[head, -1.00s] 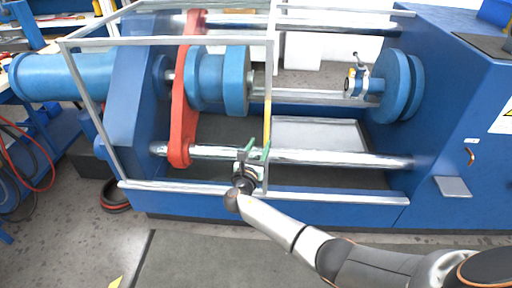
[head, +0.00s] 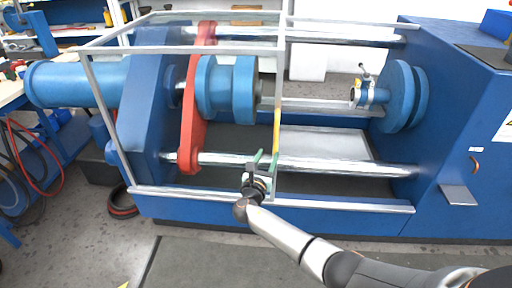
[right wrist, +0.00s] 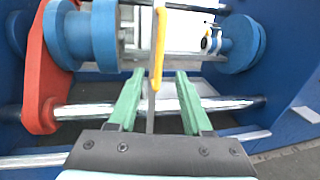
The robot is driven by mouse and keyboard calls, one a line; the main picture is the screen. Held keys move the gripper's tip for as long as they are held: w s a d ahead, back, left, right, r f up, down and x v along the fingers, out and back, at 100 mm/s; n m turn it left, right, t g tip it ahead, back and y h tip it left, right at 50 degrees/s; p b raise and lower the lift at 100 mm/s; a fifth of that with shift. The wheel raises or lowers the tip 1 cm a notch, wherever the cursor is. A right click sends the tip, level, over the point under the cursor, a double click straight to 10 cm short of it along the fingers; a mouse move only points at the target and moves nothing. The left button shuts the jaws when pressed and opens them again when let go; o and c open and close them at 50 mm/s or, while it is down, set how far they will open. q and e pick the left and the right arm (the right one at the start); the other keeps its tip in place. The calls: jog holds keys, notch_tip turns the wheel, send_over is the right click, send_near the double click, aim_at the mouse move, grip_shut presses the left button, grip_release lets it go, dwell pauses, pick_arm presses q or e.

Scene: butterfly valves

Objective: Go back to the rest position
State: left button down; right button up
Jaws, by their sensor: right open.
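My right gripper (head: 262,160) is at the lower front of the blue machine, beside the upright edge of the metal guard frame. In the right wrist view its two green fingers (right wrist: 155,75) are apart, with a vertical bar with a yellow section (right wrist: 159,45) between them in the picture. I cannot tell whether the fingers touch the bar. The guard frame (head: 190,49) stands over the left part of the machine. My left gripper is not in view.
The blue machine (head: 170,207) has a red lever plate (head: 192,130), blue flanges (head: 233,88) and long steel rods (head: 330,166). A small valve (head: 366,92) sits by the right flange (head: 400,97). A workbench (head: 12,88) stands at left.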

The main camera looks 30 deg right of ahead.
jog(key=s+a+f+m+g+y+p, duration=0.25)
jog(key=s+a+f+m+y, duration=0.3)
jog(key=s+f, duration=0.35)
jog(key=s+a+f+m+g+y+p, duration=0.2)
jog(key=s+a+f+m+y+p, duration=0.15)
jog(key=s+a+f+m, duration=0.6)
jog(key=s+r+m+y+p, duration=0.1)
jog(key=s+r+m, duration=0.3)
jog(key=s, duration=0.4)
jog(key=s+r+m+y+p, duration=0.1)
jog(key=s+r+m+y, duration=0.3)
jog(key=s, duration=0.4)
jog(key=r+m, duration=0.1)
jog(key=m, duration=0.1)
jog(key=shift+a+m+p, duration=0.3)
jog(key=shift+a, duration=0.05)
jog(key=shift+s+f, duration=0.1)
jog(key=shift+s+d+t, duration=0.1)
jog(key=shift+d+t, duration=0.05)
jog(key=shift+t, duration=0.1)
